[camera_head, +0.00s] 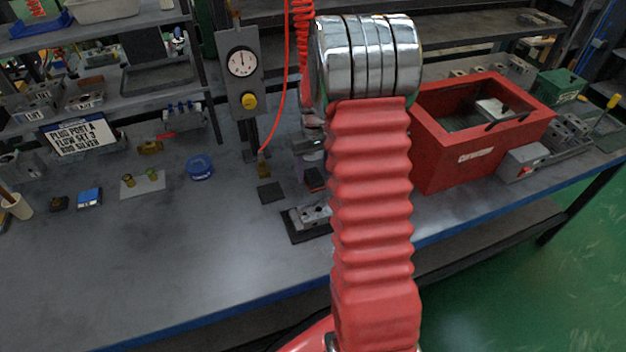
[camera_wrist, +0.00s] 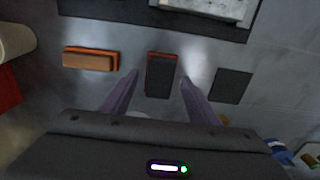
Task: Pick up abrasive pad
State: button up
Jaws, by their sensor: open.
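A small dark pad with a red edge (camera_wrist: 161,75), which looks like the abrasive pad, lies flat on the grey bench. In the wrist view it sits between the two purple fingers of my gripper (camera_wrist: 160,77), with bench showing on each side. My gripper is open and empty, pointing down at it; I cannot tell its height above the pad. In the head view the pad (camera_head: 315,179) shows partly, beside my red arm, which hides much of the gripper. A plain dark square (camera_wrist: 232,86) lies to the right in the wrist view, and to the left in the head view (camera_head: 271,191).
An orange-brown block (camera_wrist: 90,59) lies left of the pad in the wrist view. A metal part on a black mat (camera_head: 306,220) is close by. A red open box (camera_head: 455,160) stands right of my arm. A gauge post (camera_head: 241,75) stands behind. The front-left bench is clear.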

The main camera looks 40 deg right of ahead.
aim_at(314, 175)
jog(key=shift+c, duration=0.3)
jog(key=c, duration=1.1)
notch_tip(314, 175, up, 10)
dwell(0.4)
